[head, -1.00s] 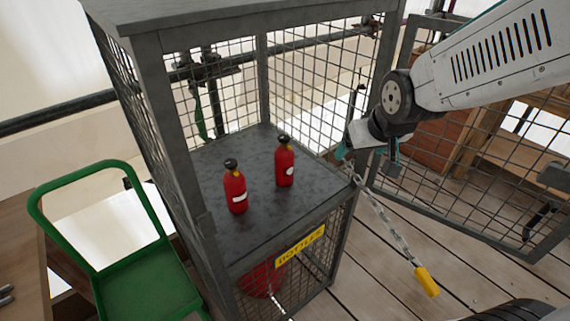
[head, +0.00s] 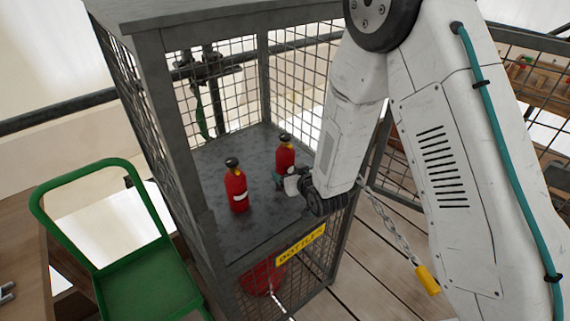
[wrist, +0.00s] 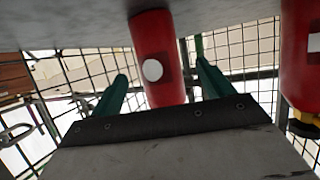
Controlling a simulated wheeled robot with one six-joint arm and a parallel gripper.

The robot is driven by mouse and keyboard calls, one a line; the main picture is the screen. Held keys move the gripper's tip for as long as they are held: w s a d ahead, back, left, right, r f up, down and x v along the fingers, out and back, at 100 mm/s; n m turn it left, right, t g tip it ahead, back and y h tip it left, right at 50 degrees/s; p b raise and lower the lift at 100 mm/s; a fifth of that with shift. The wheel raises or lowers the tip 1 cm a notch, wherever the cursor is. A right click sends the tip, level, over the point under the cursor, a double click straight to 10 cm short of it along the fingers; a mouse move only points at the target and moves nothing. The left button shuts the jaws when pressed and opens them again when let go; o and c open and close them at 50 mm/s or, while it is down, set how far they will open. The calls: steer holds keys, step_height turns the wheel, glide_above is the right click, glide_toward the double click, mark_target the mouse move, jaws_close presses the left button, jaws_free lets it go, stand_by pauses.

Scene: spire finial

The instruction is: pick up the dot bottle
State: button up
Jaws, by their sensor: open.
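The dot bottle (head: 285,154) is red with a dark cap and stands upright on the cage's shelf, at the back right. My gripper (head: 279,181) is in front of it and hides its lower part in the head view. In the wrist view, which is upside down, the dot bottle (wrist: 163,40) shows its round white label, lined up between my two teal fingers (wrist: 161,70). The fingers are open, with a gap on each side of the bottle. I cannot tell how far the fingertips reach along its sides.
A second red bottle with a white bar label (head: 237,190) stands to the left; it also shows at the wrist view's right edge (wrist: 297,60). Mesh walls and grey posts (head: 180,130) frame the shelf (head: 245,227). A green chair-like frame (head: 150,285) stands at left.

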mark_target(285, 166)
steer(key=x, duration=0.6)
steer(key=shift+d, duration=0.1)
steer(key=c, duration=1.3)
steer(key=shift+w, duration=0.1)
steer(key=shift+c, duration=0.5)
steer(key=shift+r, duration=0.15)
